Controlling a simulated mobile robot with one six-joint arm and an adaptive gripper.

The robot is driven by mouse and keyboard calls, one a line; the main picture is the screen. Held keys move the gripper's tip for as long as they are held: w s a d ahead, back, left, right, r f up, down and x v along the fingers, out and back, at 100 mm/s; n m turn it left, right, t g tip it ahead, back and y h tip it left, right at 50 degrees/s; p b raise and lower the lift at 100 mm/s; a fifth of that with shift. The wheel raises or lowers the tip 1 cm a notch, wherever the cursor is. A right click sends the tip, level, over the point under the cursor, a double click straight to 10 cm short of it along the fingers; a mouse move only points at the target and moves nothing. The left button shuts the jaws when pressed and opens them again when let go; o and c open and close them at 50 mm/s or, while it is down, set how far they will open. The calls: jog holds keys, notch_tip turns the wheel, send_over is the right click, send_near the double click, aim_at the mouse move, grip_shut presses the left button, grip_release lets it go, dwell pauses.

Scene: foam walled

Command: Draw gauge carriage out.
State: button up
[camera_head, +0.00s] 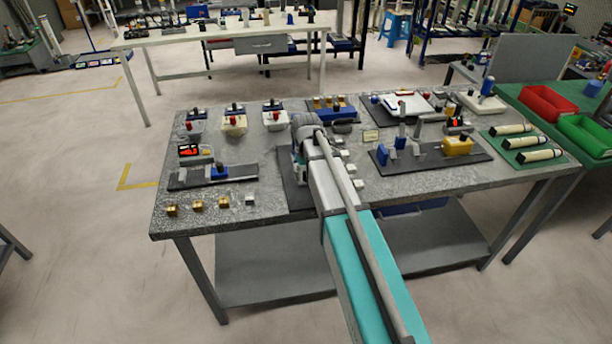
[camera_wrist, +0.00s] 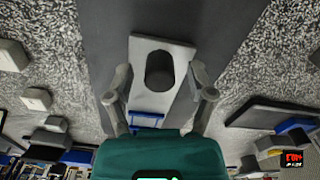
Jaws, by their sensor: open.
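My gripper (camera_wrist: 160,76) is open above the table, with one finger on each side of a pale grey block (camera_wrist: 150,98) in the wrist view. A dark, rounded knob or opening (camera_wrist: 160,70) is in the block's middle. I cannot tell whether the fingers touch it. The block lies over a dark base strip (camera_wrist: 120,18) and may be the gauge carriage; its label is not seen. A small blue frame (camera_wrist: 146,119) shows near my palm. In the head view my arm hides most of this spot. A blue slider (camera_head: 217,171) sits on another dark base at left.
A red-lit display (camera_head: 190,150) stands behind the left base. Several small white blocks (camera_head: 344,155) line the right side of my arm. Brass cubes (camera_head: 197,205) lie at the front left. A dark board (camera_head: 430,160) with blue and yellow parts is at right.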

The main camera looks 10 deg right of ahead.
grip_shut()
dwell(0.3)
